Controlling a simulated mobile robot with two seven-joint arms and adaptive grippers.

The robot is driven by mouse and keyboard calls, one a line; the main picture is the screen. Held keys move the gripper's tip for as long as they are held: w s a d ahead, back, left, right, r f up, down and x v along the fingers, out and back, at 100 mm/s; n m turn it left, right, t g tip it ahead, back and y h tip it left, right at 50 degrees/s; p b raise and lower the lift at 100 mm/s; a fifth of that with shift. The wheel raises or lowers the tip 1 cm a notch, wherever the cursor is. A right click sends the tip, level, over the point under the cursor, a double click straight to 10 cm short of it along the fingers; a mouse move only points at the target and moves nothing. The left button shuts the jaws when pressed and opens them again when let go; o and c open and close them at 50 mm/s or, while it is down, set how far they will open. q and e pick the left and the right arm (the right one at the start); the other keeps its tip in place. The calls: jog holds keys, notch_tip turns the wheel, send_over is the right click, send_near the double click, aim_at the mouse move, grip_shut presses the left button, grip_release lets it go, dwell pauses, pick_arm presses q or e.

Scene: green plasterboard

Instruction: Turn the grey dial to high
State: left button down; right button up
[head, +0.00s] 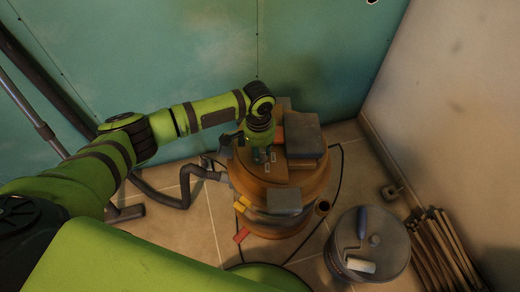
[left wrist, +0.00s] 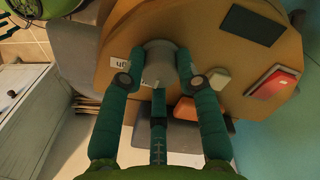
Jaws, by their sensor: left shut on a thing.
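The grey dial (left wrist: 160,64) sits on the top of the orange vacuum cleaner (left wrist: 110,50). A small pale pointer mark shows on its lower edge in the left wrist view. My left gripper (left wrist: 162,78) comes down over the dial with its teal fingers around it, shut on it. A white label with dark letters lies beside the dial, partly hidden by a finger, so I cannot read it fully. In the head view my left gripper (head: 262,155) is on top of the vacuum cleaner (head: 265,213), and it hides the dial. My right gripper is in neither view.
A grey box (head: 305,137) stands on the vacuum close to the right of my gripper. A red switch (left wrist: 272,84) and a beige button (left wrist: 217,78) are near the dial. A hose (head: 170,200) lies left. A bucket (head: 340,262) with a paint roller and wooden sticks (head: 440,250) stand right.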

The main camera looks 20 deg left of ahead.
pick_arm(q)
jog(key=shift+s+r+m+p, duration=0.1)
jog(key=shift+m+p, duration=0.85)
jog(key=shift+m, duration=0.25)
jog(key=m+p, duration=0.1)
jog(key=m, duration=0.1)
jog(key=shift+m, duration=0.4)
jog(key=m+p, duration=0.1)
jog(key=m, duration=0.2)
jog(key=shift+m+p, duration=0.35)
jog(key=shift+m, duration=1.35)
jog(key=shift+f, duration=0.2)
jog(key=c, duration=0.9)
grip_release()
jog(key=shift+r, duration=0.15)
